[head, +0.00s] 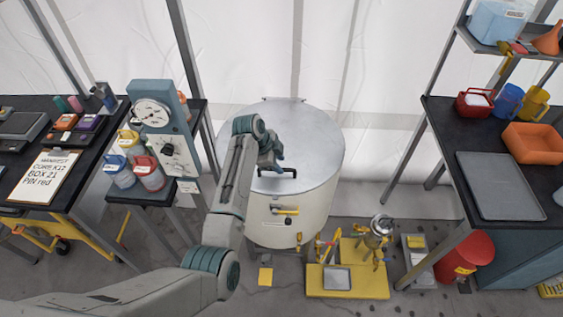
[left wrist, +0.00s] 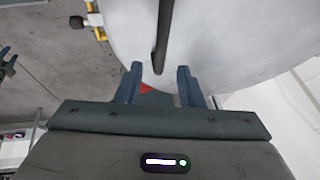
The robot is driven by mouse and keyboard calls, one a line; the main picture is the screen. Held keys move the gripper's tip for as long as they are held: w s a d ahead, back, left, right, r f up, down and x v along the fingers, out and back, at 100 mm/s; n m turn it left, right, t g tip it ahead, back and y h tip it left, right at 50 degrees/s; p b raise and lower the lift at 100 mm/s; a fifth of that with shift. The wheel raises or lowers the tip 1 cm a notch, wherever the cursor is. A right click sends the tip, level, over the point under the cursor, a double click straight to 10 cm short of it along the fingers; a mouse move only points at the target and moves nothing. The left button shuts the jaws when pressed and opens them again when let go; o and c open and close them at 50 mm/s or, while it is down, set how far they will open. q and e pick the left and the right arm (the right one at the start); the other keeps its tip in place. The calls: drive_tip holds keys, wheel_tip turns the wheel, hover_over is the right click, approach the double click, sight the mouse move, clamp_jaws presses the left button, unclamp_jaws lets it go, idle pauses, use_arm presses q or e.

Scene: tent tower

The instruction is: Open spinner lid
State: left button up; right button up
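The spinner (head: 285,215) is a large pale drum in the middle of the head view. Its flat grey lid (head: 310,135) lies closed on top. A dark bar handle (head: 288,174) sits near the lid's front edge. My left gripper (head: 278,160) reaches over the lid to the handle. In the left wrist view the left gripper (left wrist: 158,74) is open, with the handle (left wrist: 163,35) running in between its fingers. A gap shows on both sides of the bar. A small red patch shows between the fingers. My right gripper is not in view.
A yellow stand with a metal vessel (head: 377,235) is right of the drum. A dial unit (head: 160,125) and bottles stand left. Black benches flank both sides, the right one holding a grey tray (head: 500,185).

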use_arm(q)
drive_tip(key=shift+x, duration=1.45)
clamp_jaws()
